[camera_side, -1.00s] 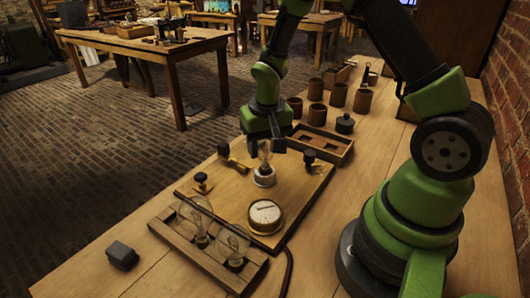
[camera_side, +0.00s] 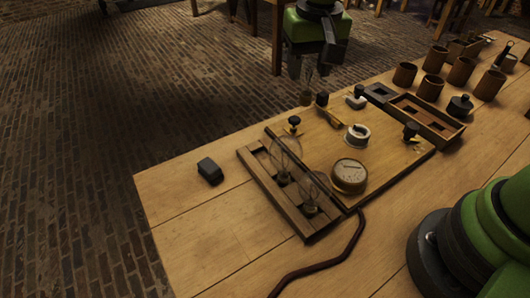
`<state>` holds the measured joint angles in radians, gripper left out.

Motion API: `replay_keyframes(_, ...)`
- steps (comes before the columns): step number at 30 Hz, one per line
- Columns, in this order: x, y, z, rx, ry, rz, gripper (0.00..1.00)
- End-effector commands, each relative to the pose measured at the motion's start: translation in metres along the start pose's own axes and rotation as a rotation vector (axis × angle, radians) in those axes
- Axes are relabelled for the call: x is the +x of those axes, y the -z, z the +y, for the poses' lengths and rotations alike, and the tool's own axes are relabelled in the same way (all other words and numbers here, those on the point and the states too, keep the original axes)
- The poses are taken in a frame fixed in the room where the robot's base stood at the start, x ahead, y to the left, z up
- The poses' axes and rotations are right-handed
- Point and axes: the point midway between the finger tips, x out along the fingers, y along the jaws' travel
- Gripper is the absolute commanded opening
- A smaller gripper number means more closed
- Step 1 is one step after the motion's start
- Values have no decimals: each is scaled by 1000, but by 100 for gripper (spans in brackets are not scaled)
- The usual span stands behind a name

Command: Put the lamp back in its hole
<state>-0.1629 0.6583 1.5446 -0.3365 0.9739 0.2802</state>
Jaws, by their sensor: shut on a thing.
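My gripper (camera_side: 309,68) is at the top centre, above and beyond the table's far edge. It is shut on a small glass lamp (camera_side: 307,94) that hangs below the fingers, base down; the glass is dim and hard to make out. The wooden lamp rack (camera_side: 272,196) lies at the front left of the board. Two clear lamps stand in it, one farther back (camera_side: 285,165) and one nearer (camera_side: 311,196). The rack's far-left end shows a dark, empty opening. The round white lamp socket (camera_side: 357,135) on the board is empty.
The wooden board (camera_side: 385,157) carries a round meter (camera_side: 349,175), a black knob (camera_side: 295,123) and a switch (camera_side: 323,102). A dark block (camera_side: 210,170) lies left of the rack. A partitioned tray (camera_side: 427,121) and several brown cups are at right. A cable (camera_side: 335,258) runs in front.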

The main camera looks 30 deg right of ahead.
Motion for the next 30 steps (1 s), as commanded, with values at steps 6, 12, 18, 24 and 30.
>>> replay_keyframes(6,8,-13,-76,-138,18,0,19)
replay_keyframes(12,27,-22,-94,-172,19,-5,19)
replay_keyframes(18,63,-26,-93,-170,20,-4,19)
replay_keyframes(24,85,-28,-93,-170,20,-3,19)
replay_keyframes(30,108,-31,-93,-168,22,-2,19)
